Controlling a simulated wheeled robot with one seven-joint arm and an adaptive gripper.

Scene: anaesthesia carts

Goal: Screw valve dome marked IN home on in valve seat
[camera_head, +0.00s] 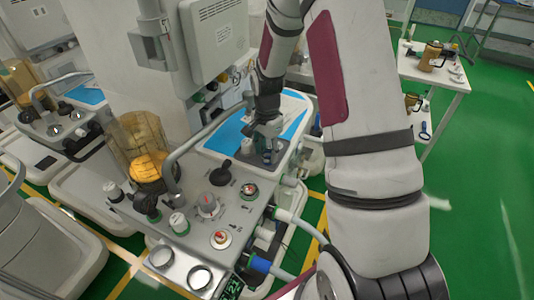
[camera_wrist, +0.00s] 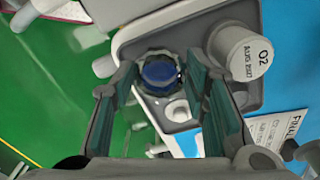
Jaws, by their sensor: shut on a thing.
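My gripper (camera_head: 270,128) points down over the front right corner of the cart's work surface. In the wrist view its two green-padded fingers (camera_wrist: 161,66) are shut on a round valve dome (camera_wrist: 160,74) with a clear rim and a blue disc inside. No IN mark is legible on it. The dome is over a grey block (camera_wrist: 198,18); whether it touches a seat there is hidden. A pale round port (camera_wrist: 178,110) shows on the block just below the dome. In the head view the dome is too small to make out clearly.
A white cylinder marked O2 (camera_wrist: 240,52) stands on the block, right of the fingers. The blue work surface (camera_head: 228,136) lies beside it. Knobs and gauges (camera_head: 208,205) and an amber-filled canister (camera_head: 145,150) stand to the left. A white side table (camera_head: 435,68) is at right.

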